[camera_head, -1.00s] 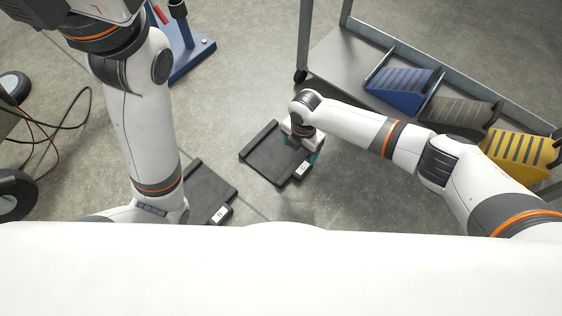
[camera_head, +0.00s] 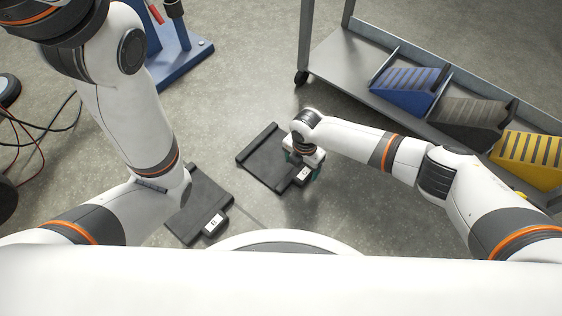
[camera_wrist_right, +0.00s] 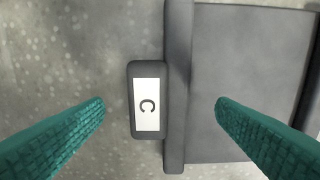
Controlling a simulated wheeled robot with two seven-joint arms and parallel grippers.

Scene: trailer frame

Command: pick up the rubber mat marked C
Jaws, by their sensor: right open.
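The rubber mat marked C is a flat dark grey mat with raised edges (camera_head: 262,158), lying on the floor in the head view. In the right wrist view its bare surface (camera_wrist_right: 245,70) fills the right side. Its tab (camera_wrist_right: 146,72) carries a white label with a black C. My right gripper (camera_head: 302,168) is over the tab end of this mat. Its teal fingers (camera_wrist_right: 160,103) are open, with the tab between them in the wrist view. I cannot tell how high the fingertips are above the floor. My left gripper is out of view.
A second dark mat (camera_head: 208,187) with a labelled tab lies to the left, partly behind my left arm. A metal cart (camera_head: 345,75) at the right holds blue, grey and yellow wedges. A blue stand (camera_head: 180,62) and cables are at upper left. Floor between is clear.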

